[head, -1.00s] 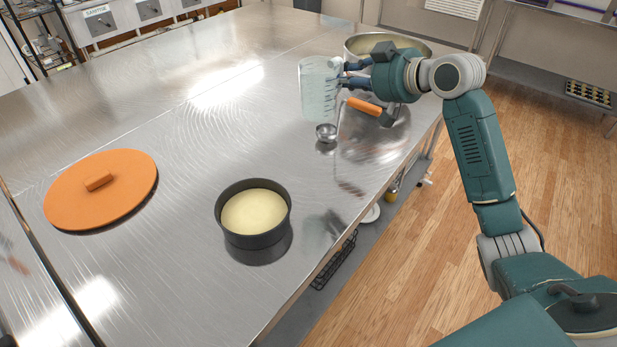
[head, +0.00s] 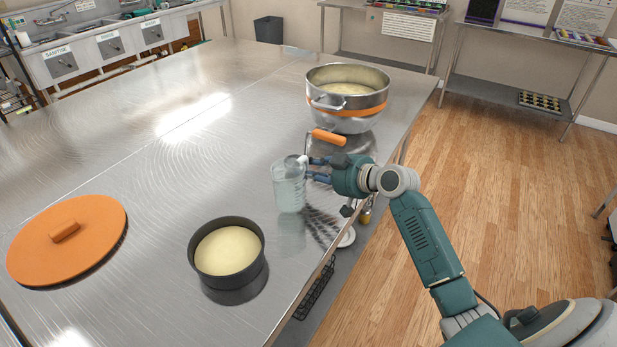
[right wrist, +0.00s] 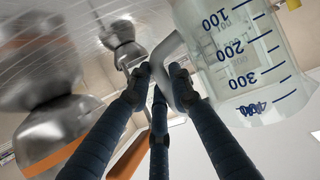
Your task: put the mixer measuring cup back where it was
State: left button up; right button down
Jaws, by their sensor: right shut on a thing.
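The clear measuring cup (head: 289,190) with blue marks is near the right edge of the steel table, between the cake pan and the mixing bowl. My right gripper (head: 312,168) is shut on the cup's handle. In the right wrist view my fingers (right wrist: 158,80) close on the pale handle (right wrist: 168,58), and the cup (right wrist: 245,55) hangs to the right of them. The cup looks upright in the head view, with its reflection just below it. I cannot tell whether its base touches the table. My left gripper is not in view.
A metal bowl (head: 345,112) with an orange band stands behind the gripper, and an orange handle (head: 328,137) lies in front of it. A dark pan (head: 228,268) with pale filling and an orange lid (head: 66,240) are nearer. The table's left middle is clear.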

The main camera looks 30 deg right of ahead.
notch_tip(320, 180, down, 2)
jog(key=shift+f, duration=0.2)
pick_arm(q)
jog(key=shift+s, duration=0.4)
pick_arm(e)
jog(key=shift+f, duration=0.15)
jog(key=shift+f, duration=0.1)
jog(key=shift+f, duration=0.15)
jog(key=c, duration=1.6)
grip_release()
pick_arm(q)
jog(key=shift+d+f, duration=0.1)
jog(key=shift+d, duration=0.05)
pick_arm(e)
jog(key=shift+o, duration=0.2)
